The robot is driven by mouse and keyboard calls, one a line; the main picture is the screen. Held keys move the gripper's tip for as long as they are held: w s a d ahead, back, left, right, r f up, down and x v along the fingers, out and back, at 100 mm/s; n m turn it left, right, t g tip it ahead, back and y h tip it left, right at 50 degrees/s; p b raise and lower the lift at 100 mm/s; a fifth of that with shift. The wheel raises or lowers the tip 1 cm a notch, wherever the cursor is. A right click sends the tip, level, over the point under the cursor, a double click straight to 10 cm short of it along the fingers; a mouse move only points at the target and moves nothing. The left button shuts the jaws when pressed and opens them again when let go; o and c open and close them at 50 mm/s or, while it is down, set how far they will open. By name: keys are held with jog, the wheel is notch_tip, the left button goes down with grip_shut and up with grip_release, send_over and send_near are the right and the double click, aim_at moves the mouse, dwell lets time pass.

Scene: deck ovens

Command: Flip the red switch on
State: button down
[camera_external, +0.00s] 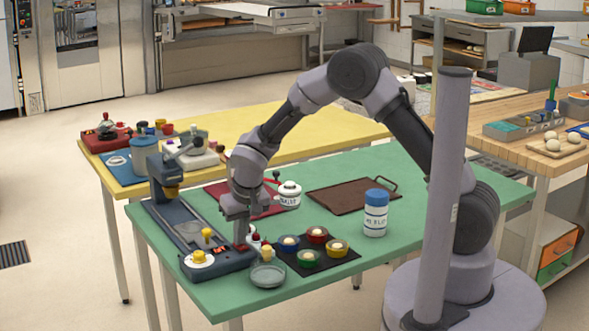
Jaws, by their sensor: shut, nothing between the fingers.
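My gripper (241,240) is shut and empty, pointing down over the right front part of a dark blue device (217,262) on the green table. A small red part (241,247) shows right at the fingertips; it looks like the red switch on that device. The gripper partly hides it, so I cannot tell whether they touch or which way the switch is set.
The green table's right front is clear.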

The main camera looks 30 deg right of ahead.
jog(key=shift+s+f+b, duration=0.15)
jog(key=shift+s+b, duration=0.25)
jog(key=shift+s, duration=0.3)
jog(key=p+v, duration=0.5)
jog(key=v, duration=0.9)
jog(key=shift+s, duration=0.4)
jog(key=shift+t, duration=0.3)
jog(key=b+x, duration=0.1)
jog(key=x, duration=0.3)
jog(key=w+b+x, duration=0.1)
jog(key=b+x, duration=0.1)
jog(key=x, duration=0.3)
jog(key=b+x, duration=0.2)
jog(key=x, duration=0.3)
jog(key=shift+w, duration=0.2)
